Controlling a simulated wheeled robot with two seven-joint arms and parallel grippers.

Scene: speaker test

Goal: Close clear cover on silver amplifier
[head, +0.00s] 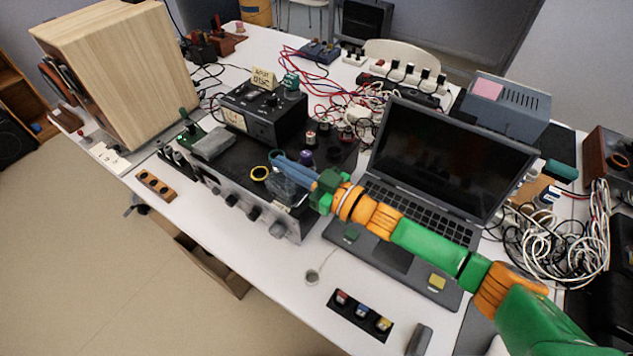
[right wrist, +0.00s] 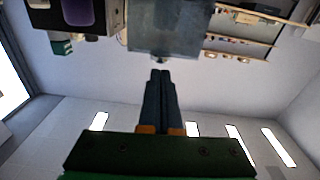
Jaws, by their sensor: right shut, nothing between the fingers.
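The silver amplifier (head: 243,207) sits on the white table, with a row of knobs on its front and a dark top. A small clear, bluish cover (head: 287,187) shows near its right end, partly behind my right gripper; its exact tilt is hard to tell. My right gripper (head: 276,157) is shut and empty, its blue-grey fingers reaching over the amplifier's top just above the cover. In the right wrist view the closed fingers (right wrist: 160,74) point at a translucent panel (right wrist: 160,36), likely the cover; I cannot tell if they touch. My left gripper is not in view.
A black meter unit (head: 262,112) stands behind the amplifier. An open laptop (head: 440,160) stands to the right under my arm. A wooden cabinet (head: 120,75) is at left.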

